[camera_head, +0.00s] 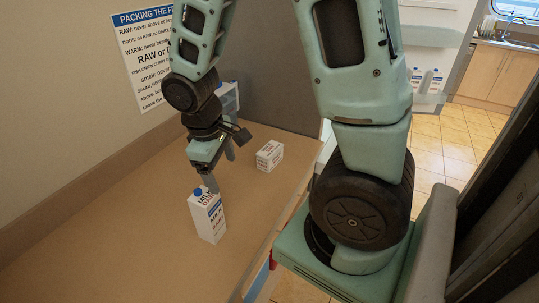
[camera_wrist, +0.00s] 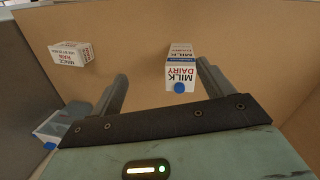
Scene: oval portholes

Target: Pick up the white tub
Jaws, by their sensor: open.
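No plain round tub shows. A small white box (camera_head: 270,156) with printed label lies on the brown counter, right of my gripper in the head view. In the wrist view the white box (camera_wrist: 71,54), lettered MINCE RAW, is at upper left, outside my fingers. My gripper (camera_head: 221,172) is open and empty, pointing down above the counter. The wrist view shows the open gripper (camera_wrist: 163,77) with a blue-capped milk carton (camera_wrist: 181,62) beyond the fingertips, nearer the right finger. In the head view the milk carton (camera_head: 208,220) stands below and in front of my gripper.
Another white and blue item (camera_head: 228,98) is partly hidden behind my wrist; it shows with a blue cap at lower left in the wrist view (camera_wrist: 52,124). A printed sign (camera_head: 150,55) hangs on the wall. The counter (camera_head: 110,225) is clear at left.

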